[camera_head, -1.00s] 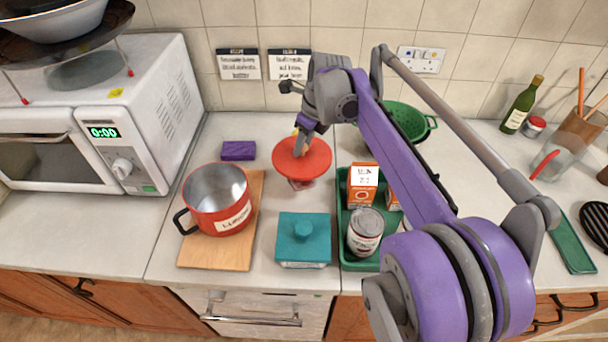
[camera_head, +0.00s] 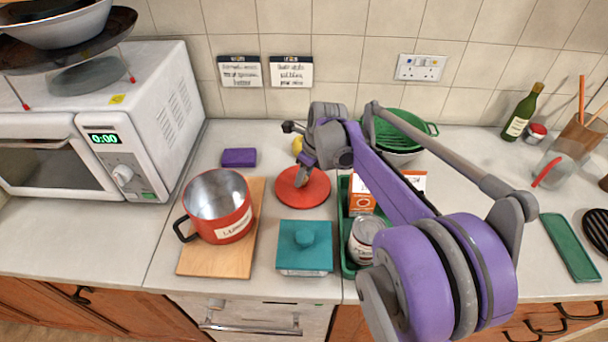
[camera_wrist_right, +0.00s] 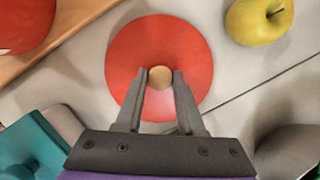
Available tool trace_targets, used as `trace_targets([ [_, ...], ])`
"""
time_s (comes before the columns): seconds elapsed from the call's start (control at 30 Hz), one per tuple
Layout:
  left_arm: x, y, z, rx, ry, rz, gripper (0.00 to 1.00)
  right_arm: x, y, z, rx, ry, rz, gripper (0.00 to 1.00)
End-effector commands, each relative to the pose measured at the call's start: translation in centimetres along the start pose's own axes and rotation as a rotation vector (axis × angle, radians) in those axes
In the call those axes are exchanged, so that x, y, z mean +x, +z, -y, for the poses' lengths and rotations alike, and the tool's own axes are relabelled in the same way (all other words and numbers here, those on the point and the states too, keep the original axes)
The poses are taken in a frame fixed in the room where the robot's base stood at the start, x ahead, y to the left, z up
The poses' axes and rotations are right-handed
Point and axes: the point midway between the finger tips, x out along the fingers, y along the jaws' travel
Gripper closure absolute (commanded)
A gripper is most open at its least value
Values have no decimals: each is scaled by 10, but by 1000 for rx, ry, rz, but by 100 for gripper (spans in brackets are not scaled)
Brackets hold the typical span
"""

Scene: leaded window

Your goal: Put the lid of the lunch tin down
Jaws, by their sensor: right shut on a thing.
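The round red lid (camera_head: 301,193) is level, low at the counter behind the teal box; I cannot tell whether it touches the surface. In the right wrist view the lid (camera_wrist_right: 185,60) has a small wooden knob (camera_wrist_right: 160,78) between my fingers. My right gripper (camera_head: 300,178) is shut on that knob; it also shows in the wrist view (camera_wrist_right: 160,85). The open red pot (camera_head: 220,207), with a partly readable label, stands on a wooden board (camera_head: 215,260) to the left. My left gripper is not in view.
The teal lidded box (camera_head: 304,258) stands in front of the red lid. A yellow apple (camera_wrist_right: 260,20) is close behind it. A green tray (camera_head: 347,262) with a can (camera_head: 364,240) and cartons is to the right. A purple block (camera_head: 239,157) lies behind the pot.

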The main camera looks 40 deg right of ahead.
Motion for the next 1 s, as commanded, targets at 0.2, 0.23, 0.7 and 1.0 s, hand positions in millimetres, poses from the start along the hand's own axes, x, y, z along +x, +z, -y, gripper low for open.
trace_targets([
  [0.2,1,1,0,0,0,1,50,2,0,0,0,0,0,32],
  [0.23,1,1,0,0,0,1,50,2,0,0,0,0,0,32],
  [0.7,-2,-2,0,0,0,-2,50,-22,1,0,0,-1,0,32],
  [1.0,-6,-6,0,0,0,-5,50,-87,0,0,0,-1,0,32],
])
